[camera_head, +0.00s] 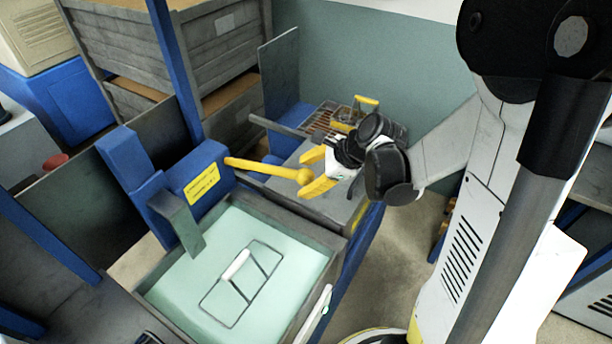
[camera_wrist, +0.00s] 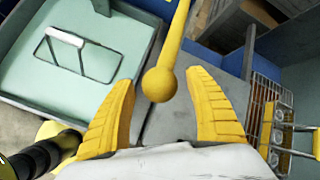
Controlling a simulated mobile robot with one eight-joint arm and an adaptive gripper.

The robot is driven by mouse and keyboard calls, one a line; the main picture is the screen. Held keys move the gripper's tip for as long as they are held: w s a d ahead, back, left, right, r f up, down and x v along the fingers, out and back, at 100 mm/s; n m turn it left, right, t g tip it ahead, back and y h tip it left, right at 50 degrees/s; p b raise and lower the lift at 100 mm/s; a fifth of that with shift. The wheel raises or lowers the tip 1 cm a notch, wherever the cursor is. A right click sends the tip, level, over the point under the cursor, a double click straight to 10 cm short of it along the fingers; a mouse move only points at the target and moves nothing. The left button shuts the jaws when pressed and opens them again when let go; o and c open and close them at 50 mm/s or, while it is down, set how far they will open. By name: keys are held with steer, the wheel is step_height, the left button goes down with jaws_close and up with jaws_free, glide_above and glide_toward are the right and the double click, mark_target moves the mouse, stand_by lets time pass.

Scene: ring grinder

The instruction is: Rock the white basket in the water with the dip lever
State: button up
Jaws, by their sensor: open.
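The dip lever (camera_head: 265,168) is a yellow rod with a ball at its end. It sticks out to the right from a blue housing (camera_head: 194,186) with a yellow label. My gripper (camera_head: 309,172) is open at the ball end. In the wrist view the lever's ball (camera_wrist: 159,84) lies between the two yellow fingers, with a gap on each side; I cannot tell whether it is level with them. The white basket (camera_head: 236,264) shows as a white handle on a thin wire frame in the pale green water (camera_head: 190,290) of the grey tank (camera_head: 335,248).
A wire rack (camera_head: 325,118) with yellow handles stands behind my gripper. Stacked grey crates (camera_head: 200,50) and a blue post (camera_head: 176,75) are at the back left. A grey plate (camera_head: 181,222) hangs over the tank's back edge. Open floor (camera_head: 395,245) lies right of the tank.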

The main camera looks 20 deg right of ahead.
steer(key=v, duration=1.2)
steer(key=shift+w, duration=0.1)
